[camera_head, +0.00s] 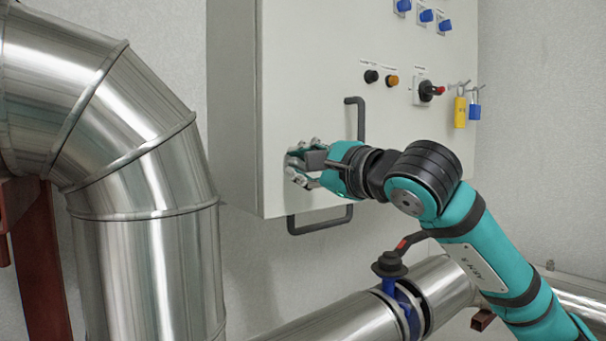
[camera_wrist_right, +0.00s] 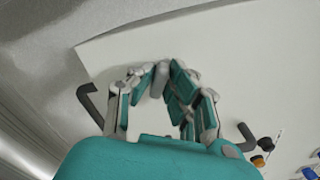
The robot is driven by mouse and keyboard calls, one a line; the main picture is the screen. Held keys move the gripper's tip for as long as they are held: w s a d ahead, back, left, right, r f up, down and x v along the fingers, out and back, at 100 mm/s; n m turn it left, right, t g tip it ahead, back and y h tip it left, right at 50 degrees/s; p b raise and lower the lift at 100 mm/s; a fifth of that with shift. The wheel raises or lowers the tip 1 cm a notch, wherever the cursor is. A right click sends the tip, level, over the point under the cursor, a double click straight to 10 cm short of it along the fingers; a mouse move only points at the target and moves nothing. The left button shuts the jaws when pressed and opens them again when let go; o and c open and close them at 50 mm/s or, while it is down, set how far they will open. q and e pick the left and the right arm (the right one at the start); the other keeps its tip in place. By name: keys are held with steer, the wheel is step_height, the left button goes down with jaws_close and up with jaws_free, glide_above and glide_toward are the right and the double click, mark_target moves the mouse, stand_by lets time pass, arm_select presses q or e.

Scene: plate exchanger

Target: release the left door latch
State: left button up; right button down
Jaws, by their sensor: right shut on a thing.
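My right gripper (camera_head: 303,163) is at the lower left of the light grey cabinet door (camera_head: 330,90), its fingers pointing at the door's left side. In the right wrist view my right gripper (camera_wrist_right: 160,85) has its fingertips drawn together around a small grey piece, the left door latch (camera_wrist_right: 159,80). Most of the latch is hidden by the fingers, so I cannot tell how it is turned. My left gripper is in neither view.
A dark vertical handle (camera_head: 361,118) is on the door above my wrist. A dark bar handle (camera_head: 320,222) is below the cabinet. A large metal pipe (camera_head: 150,200) stands left. A blue valve with a dark lever (camera_head: 390,265) is under my arm. Padlocks (camera_head: 460,112) hang right.

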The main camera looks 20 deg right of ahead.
steer(key=n, duration=0.3)
steer(key=shift+f+b, duration=0.15)
steer(key=shift+b, duration=0.25)
steer(key=shift+n, duration=1.4)
steer(key=c, duration=1.3)
jaws_free()
steer(key=shift+c, duration=0.2)
steer(key=shift+s, duration=0.1)
steer(key=v, duration=1.1)
steer(key=shift+s+d, duration=0.15)
steer(key=shift+s, duration=0.25)
